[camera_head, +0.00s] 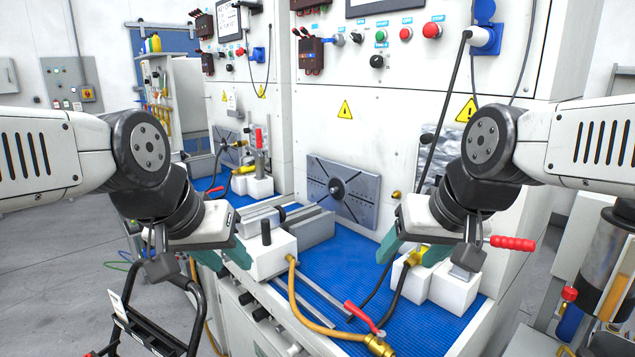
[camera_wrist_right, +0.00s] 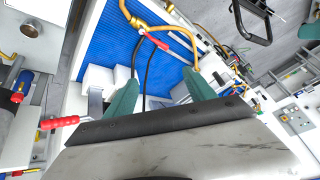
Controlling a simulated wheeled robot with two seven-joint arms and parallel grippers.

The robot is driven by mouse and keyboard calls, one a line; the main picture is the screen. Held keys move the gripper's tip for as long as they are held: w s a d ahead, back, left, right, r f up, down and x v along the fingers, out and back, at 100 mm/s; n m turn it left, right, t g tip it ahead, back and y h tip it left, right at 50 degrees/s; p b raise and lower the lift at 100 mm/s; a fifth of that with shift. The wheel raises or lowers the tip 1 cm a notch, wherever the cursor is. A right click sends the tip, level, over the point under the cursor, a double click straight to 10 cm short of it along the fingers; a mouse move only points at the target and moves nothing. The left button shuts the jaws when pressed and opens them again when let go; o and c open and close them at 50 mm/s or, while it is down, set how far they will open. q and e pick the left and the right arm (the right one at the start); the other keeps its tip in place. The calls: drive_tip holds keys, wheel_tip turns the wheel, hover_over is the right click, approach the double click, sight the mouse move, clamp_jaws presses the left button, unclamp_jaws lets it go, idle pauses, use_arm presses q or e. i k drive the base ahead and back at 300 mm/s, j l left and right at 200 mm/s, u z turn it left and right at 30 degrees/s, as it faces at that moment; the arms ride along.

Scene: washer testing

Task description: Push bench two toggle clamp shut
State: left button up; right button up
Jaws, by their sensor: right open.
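The near bench's toggle clamp shows as a red handle (camera_head: 513,243) sticking out nearly level to the right of white blocks (camera_head: 455,290); the wrist view also shows the red handle (camera_wrist_right: 60,122), left of the fingers. My right gripper (camera_head: 408,258) is open over the white blocks and a brass fitting, with the handle outside its fingers; it hides most of the clamp's body. Its teal fingers in the wrist view (camera_wrist_right: 162,88) have no object visibly gripped. My left gripper (camera_head: 232,264) has its teal fingers apart, left of another white block (camera_head: 268,255).
A second red-handled clamp (camera_head: 258,138) stands upright on the bench further back. A yellow hose (camera_head: 310,298) with a red-levered brass valve (camera_head: 378,344) crosses the blue mat (camera_head: 345,262). A black-framed cart (camera_head: 150,335) stands at lower left. A cylinder stand (camera_head: 605,265) is at right.

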sight(525, 245)
drive_tip(key=k+z, duration=0.2)
drive_tip(key=z, duration=0.15)
drive_tip(key=k+l+z, duration=0.1)
drive_tip(key=z, duration=0.3)
drive_tip(key=k+l+z, duration=0.1)
drive_tip(key=z, duration=0.25)
drive_tip(key=i+l+u, duration=0.1)
drive_tip(key=i+l, duration=0.1)
drive_tip(key=i, duration=0.05)
